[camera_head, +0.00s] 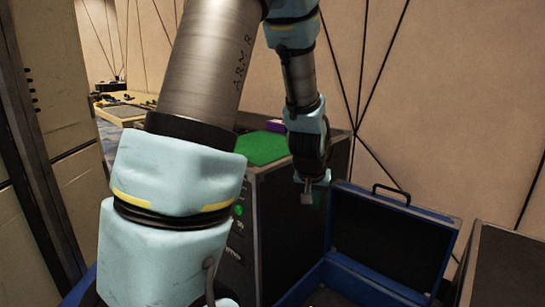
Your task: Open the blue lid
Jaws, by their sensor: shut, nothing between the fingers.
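A blue case (335,272) with a dark inside stands on the floor at the lower right, partly cut off by the bottom edge. Its blue lid (442,217) stands raised at the back, with its dark inner face toward me. A black handle (391,190) shows on the lid's top edge. My gripper (307,199) hangs pointing down, to the left of the lid. It is shut and empty. I cannot tell whether it touches the lid's left edge.
A dark cabinet (285,240) with a green top piece (262,148) and a purple item (276,126) stands left of the case. Another dark box (505,265) stands at the right. A panelled wall (450,100) rises behind.

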